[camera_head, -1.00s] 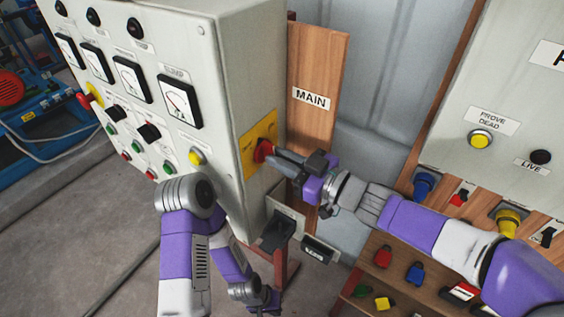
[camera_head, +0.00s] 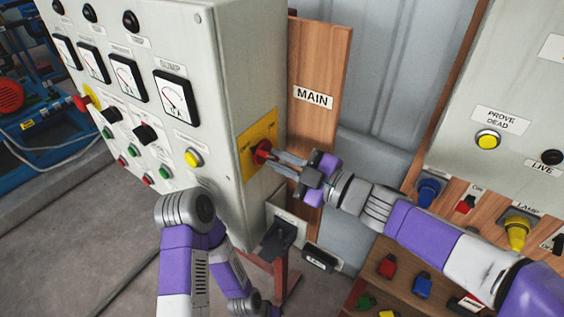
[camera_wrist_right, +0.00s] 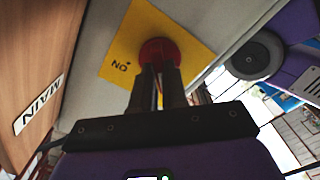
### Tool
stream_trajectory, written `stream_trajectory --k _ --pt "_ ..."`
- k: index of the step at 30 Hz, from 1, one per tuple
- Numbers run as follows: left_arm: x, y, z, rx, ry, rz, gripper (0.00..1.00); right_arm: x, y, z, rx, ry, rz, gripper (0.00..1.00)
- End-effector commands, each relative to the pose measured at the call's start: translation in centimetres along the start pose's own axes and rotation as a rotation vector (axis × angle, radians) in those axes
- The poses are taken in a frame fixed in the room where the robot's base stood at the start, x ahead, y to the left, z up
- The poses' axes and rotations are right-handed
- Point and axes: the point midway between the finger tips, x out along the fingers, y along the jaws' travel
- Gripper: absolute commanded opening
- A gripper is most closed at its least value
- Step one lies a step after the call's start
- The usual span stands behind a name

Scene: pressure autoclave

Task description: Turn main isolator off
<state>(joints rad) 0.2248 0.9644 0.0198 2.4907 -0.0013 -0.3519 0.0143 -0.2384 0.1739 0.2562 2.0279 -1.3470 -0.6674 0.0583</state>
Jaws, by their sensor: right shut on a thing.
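The main isolator is a red rotary knob (camera_head: 262,150) on a yellow plate (camera_head: 248,165), on the right side of the grey control cabinet (camera_head: 235,60). My right gripper (camera_head: 277,158) reaches it from the right, its two fingers on the knob. In the right wrist view the fingertips (camera_wrist_right: 158,75) are shut on the red knob (camera_wrist_right: 157,50), partly covering it. "ON" can be read on the yellow plate (camera_wrist_right: 135,45) left of the knob. My left arm is at the bottom of the head view; its gripper cannot be made out.
A wooden board with a "MAIN" label (camera_head: 313,97) stands right of the cabinet. A black handle (camera_head: 278,238) sits below the isolator. At right are a grey panel with a "PROVE DEAD" button (camera_head: 487,139) and a shelf with coloured padlocks (camera_head: 387,267).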

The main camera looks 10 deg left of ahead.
Motion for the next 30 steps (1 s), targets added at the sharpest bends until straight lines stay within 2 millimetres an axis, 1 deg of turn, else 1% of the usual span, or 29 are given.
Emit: stream_trajectory --k 14,15,17,18,20,27,30 --pt "0.09 -0.03 -0.01 0.000 0.000 0.000 0.00 -0.02 -0.11 0.17 -0.018 -0.004 -0.003 0.00" --pt "0.09 -0.03 -0.01 0.000 0.000 0.000 0.00 -0.02 -0.11 0.17 -0.018 -0.004 -0.003 0.15" --pt "0.09 -0.03 -0.01 0.000 0.000 0.000 0.00 -0.02 -0.11 0.16 -0.017 -0.004 -0.003 0.24" --pt "0.08 -0.03 -0.01 0.000 0.000 0.000 0.00 -0.01 -0.10 0.15 -0.017 -0.004 -0.002 0.30" --pt "0.08 -0.03 -0.01 0.000 0.000 0.000 0.00 -0.01 -0.08 0.12 -0.016 -0.003 -0.002 0.38" --pt "0.08 -0.03 -0.01 0.000 0.000 0.000 0.00 -0.02 -0.03 0.05 -0.015 -0.001 -0.001 0.38" --pt "0.00 0.00 0.00 0.000 0.000 0.000 0.00 -0.45 0.03 0.05 -0.016 -0.003 0.000 0.38"
